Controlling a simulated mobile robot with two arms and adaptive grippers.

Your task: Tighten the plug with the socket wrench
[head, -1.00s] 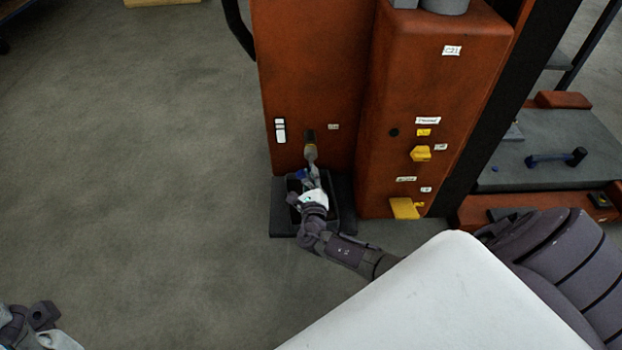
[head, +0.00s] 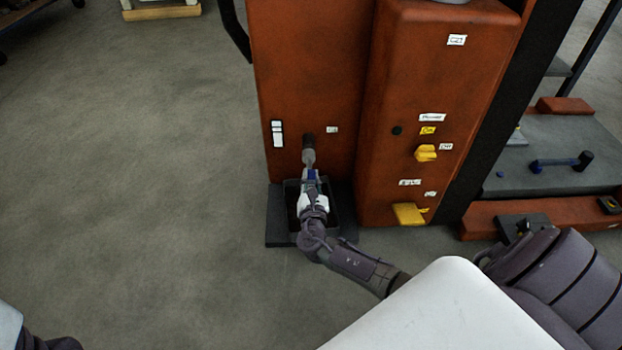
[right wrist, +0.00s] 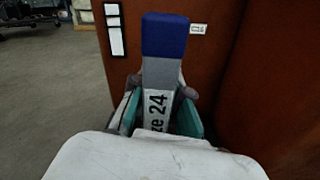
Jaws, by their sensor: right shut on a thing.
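The socket wrench (head: 309,158) is grey with a blue part, and its head end meets the lower front of the orange engine block (head: 300,90). The plug is not visible behind the wrench head, and I cannot tell how well the socket sits on it. My right gripper (head: 312,190) is shut on the wrench, below its head. In the right wrist view, the wrench (right wrist: 160,70) stands between the fingers of the gripper (right wrist: 160,115), with its blue end up and a partly hidden size 24 label. Only a bit of my left arm shows at bottom left; its fingers are out of view.
A black tray (head: 290,221) on a dark base lies under my right gripper. A blue-handled tool (head: 560,162) lies on a grey bench (head: 535,182). The floor to the left is clear.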

